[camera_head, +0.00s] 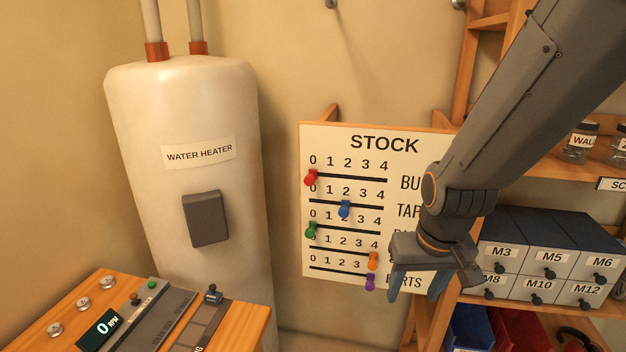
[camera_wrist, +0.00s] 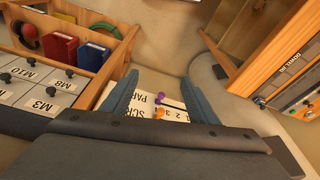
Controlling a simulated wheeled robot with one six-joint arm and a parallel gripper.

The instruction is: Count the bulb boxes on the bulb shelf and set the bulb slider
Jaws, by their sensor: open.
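The white STOCK board (camera_head: 335,140) hangs on the wall with several slider rows numbered 0 to 4. The top row's label begins "BU", the rest hidden by my arm; its red slider knob (camera_head: 311,178) sits at 0. The blue knob (camera_head: 345,208) is at 2, the green knob (camera_head: 311,230) at 0, and the orange knob (camera_head: 373,260) and purple knob (camera_head: 369,282) are near 4. My gripper (camera_head: 418,290) is open and empty before the board's lower right. In the wrist view the board (camera_wrist: 142,104) shows between the fingers. I cannot identify bulb boxes or a bulb shelf.
Wooden shelving with labelled drawers (camera_head: 552,262), jars (camera_head: 578,143) and blue and red bins (camera_head: 470,328) stands at the right. A water heater (camera_head: 190,120) is at the left. A wooden control console (camera_head: 245,318) is at the lower left.

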